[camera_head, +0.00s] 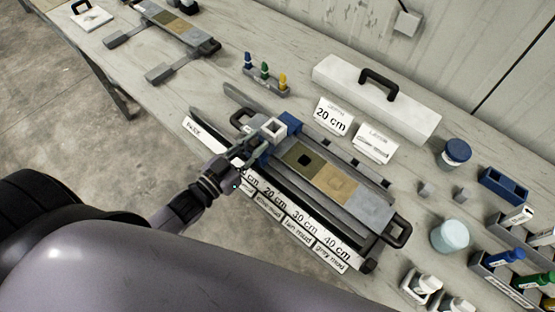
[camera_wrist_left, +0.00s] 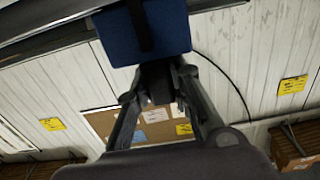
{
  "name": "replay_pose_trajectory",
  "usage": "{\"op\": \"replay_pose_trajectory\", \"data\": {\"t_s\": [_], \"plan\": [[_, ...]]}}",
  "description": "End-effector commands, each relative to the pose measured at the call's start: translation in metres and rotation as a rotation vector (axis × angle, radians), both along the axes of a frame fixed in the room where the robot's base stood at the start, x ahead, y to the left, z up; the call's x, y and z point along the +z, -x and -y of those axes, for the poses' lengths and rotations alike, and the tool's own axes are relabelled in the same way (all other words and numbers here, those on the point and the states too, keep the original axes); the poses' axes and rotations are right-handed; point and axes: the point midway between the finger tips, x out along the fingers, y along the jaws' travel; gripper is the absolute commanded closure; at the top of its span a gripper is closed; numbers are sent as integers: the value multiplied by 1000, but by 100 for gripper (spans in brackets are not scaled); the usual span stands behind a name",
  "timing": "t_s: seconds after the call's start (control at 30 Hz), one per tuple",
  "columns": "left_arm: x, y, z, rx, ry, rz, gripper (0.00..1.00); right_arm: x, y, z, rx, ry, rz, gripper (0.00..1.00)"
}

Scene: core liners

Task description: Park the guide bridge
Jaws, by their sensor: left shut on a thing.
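The guide bridge is a blue piece (camera_head: 264,150) with a blue and white square part at its back. It sits at the left end of the core tray (camera_head: 371,210), beside the olive section; I cannot tell whether it rests on the rails. My left gripper (camera_head: 252,149) is shut on it from the front left. In the left wrist view, the bridge's blue block (camera_wrist_left: 170,32) has a dark strip that runs down between my fingers (camera_wrist_left: 158,85). The fingers hide part of the bridge in the head view. My right gripper is not in view.
A ruler strip with labels (camera_head: 292,219) runs along the tray's front. Behind stand colored pegs (camera_head: 265,76), a "20 cm" card (camera_head: 332,116) and a long white box with a handle (camera_head: 372,97). Jars, a blue holder (camera_head: 503,186) and bottles crowd the right. Another tray lies far left.

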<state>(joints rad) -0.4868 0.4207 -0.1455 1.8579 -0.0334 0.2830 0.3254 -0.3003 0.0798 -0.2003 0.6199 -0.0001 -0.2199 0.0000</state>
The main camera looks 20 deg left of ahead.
Motion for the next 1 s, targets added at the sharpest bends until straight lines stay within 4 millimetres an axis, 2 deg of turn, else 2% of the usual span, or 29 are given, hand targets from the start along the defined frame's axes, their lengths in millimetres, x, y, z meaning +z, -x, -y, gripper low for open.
{"op": "replay_pose_trajectory", "data": {"t_s": [0.03,0.2,0.5,0.7,0.8,1.0], "plan": [[0,-7,-19,-2,-11,4,100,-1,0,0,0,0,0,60],[-1,-29,-77,0,-9,3,100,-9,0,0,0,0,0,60],[-2,-61,-164,0,-7,6,100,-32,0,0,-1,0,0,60],[-2,-74,-202,0,-4,4,100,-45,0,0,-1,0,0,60],[-1,-78,-214,-1,-4,5,100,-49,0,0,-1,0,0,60],[0,-82,-225,-1,-1,4,100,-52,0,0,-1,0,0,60]]}}
